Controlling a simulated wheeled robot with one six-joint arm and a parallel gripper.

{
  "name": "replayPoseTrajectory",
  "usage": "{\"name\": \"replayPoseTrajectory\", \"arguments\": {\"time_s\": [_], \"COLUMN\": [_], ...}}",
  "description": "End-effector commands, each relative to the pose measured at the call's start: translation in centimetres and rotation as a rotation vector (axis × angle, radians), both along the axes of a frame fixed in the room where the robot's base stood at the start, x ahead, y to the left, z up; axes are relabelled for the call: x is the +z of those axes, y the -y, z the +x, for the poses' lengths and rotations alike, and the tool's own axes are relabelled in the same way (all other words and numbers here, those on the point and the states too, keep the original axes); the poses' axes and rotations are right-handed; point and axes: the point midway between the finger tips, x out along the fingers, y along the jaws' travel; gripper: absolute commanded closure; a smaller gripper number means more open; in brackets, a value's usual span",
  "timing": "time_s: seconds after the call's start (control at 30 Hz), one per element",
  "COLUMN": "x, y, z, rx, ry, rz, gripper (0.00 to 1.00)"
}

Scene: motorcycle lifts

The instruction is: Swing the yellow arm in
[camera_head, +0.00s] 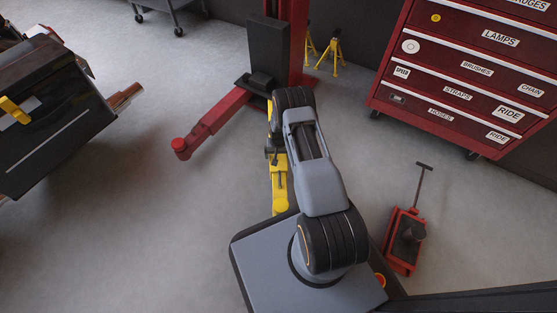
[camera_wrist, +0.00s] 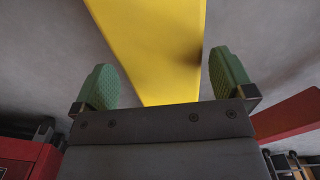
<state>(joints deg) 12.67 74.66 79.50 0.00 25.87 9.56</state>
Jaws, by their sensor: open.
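The yellow arm (camera_head: 279,187) of the lift reaches from near the red post toward my base, low over the floor. My own arm covers part of it in the head view. In the wrist view the yellow arm (camera_wrist: 155,50) fills the upper middle and runs between my fingers. My gripper (camera_wrist: 164,80) is open, with one green-padded finger on each side of the yellow arm. A narrow gap shows beside each finger, so I see no firm grip. In the head view my gripper is mostly hidden behind my arm.
A red lift post (camera_head: 294,40) stands behind, with a red arm (camera_head: 215,119) reaching left. A red tool cabinet (camera_head: 450,80) stands right, with a red floor jack (camera_head: 405,240) nearer me.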

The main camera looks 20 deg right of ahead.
Motion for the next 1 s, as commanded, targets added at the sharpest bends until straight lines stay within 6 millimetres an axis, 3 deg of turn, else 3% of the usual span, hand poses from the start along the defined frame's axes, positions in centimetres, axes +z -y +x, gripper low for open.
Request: {"name": "replayPoseTrajectory", "arguments": {"time_s": [0.2,0.63,1.0], "x": [-2.2,-2.6,-2.6], "y": [0.0,0.0,0.0], "z": [0.0,0.0,0.0], "rx": [0.0,0.0,0.0], "ry": [0.001,0.001,0.001], "rz": [0.0,0.0,0.0], "gripper": [0.0,0.0,0.35]}}
